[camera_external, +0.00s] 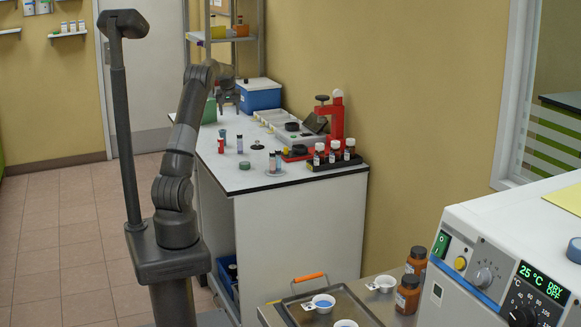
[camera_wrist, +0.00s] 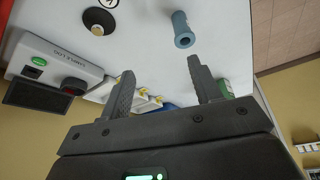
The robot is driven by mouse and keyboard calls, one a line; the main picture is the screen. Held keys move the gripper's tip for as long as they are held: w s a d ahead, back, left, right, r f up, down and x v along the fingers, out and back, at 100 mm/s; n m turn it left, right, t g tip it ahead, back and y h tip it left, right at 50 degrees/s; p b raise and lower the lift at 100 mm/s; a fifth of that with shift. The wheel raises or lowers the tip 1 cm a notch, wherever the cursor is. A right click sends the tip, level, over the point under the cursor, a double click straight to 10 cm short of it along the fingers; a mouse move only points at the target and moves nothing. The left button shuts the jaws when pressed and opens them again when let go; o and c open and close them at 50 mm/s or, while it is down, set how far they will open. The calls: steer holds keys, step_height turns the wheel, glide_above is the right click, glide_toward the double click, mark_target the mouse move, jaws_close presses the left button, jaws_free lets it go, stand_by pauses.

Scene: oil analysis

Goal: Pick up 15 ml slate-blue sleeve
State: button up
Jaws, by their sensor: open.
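The slate-blue sleeve (camera_wrist: 183,30) is a small hollow cylinder on the white bench top, near the top of the wrist view. My gripper (camera_wrist: 161,72) is open and empty, and the sleeve shows beyond the fingertips, nearer the right finger and apart from both. In the external view my gripper (camera_external: 228,108) hangs above the bench, higher than the sleeve.
A blue box (camera_external: 259,96), a red stand (camera_external: 336,120) and a bottle rack (camera_external: 335,164) are also on the bench.

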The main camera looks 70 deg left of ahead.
glide_toward(223, 130)
steer(key=shift+n, duration=0.4)
steer(key=x, duration=0.9)
steer(key=shift+s+d+f, duration=0.15)
steer(key=shift+d+f, duration=0.1)
steer(key=shift+f, duration=0.2)
steer(key=shift+c, duration=0.5)
steer(key=c, duration=1)
steer(key=shift+o, duration=0.2)
steer(key=shift+r, duration=0.2)
